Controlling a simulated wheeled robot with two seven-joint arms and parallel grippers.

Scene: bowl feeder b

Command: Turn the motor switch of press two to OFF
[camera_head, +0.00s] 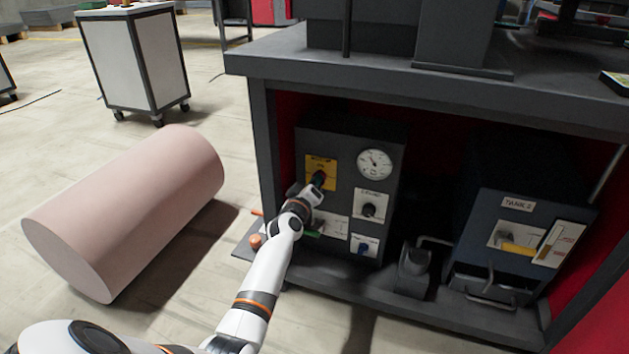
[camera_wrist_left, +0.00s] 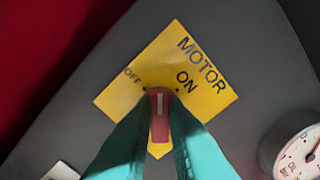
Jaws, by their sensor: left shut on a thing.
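The motor switch is a red knob (camera_wrist_left: 160,102) with a white line on a yellow plate (camera_wrist_left: 205,95) marked MOTOR, OFF and ON. In the left wrist view its line points up the picture, between the OFF and ON words. The plate (camera_head: 313,162) also shows in the head view, at the upper left of a dark control panel (camera_head: 340,150). My left gripper (camera_head: 318,181) is at the plate, its teal fingers shut on the knob from both sides. The gripper hides most of the knob in the head view. My right gripper is out of view.
A gauge (camera_head: 374,164), a black knob (camera_head: 370,208) and a blue switch (camera_head: 363,248) share the panel. The panel sits under a dark bench top (camera_head: 430,90). A tank unit (camera_head: 516,205) is at right. A large pink cylinder (camera_head: 130,205) lies left of the bench.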

